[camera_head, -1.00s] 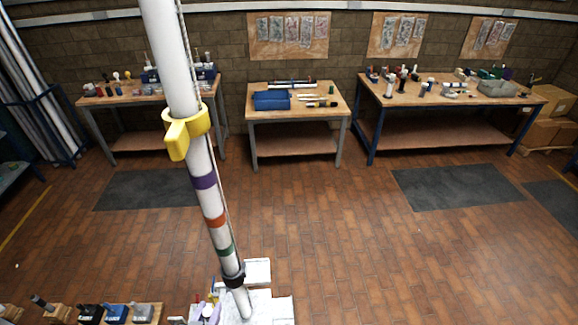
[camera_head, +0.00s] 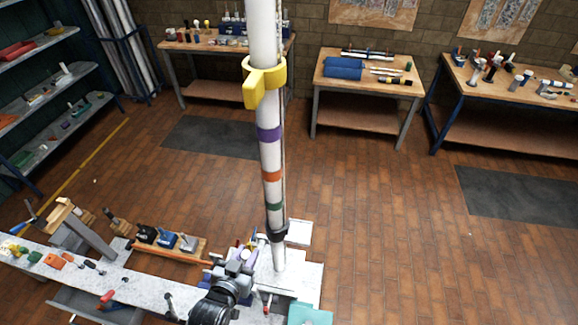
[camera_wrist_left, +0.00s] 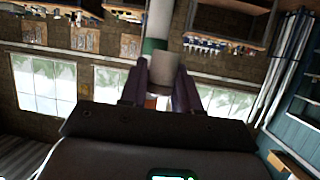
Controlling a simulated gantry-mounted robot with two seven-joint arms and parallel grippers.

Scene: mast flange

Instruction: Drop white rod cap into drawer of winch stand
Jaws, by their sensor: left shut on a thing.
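My left gripper (camera_head: 238,268) is low in the head view, just left of the white mast's foot. In the left wrist view my left gripper (camera_wrist_left: 163,88) is shut on a pale, short cylinder, the white rod cap (camera_wrist_left: 166,68), held between its two dark fingers. My right gripper is out of view.
The white mast (camera_head: 270,155) with a yellow collar (camera_head: 264,82) and coloured bands rises close to the gripper. Small tools and blocks crowd the worktop (camera_head: 140,282). A teal tray (camera_head: 310,314) is at the bottom.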

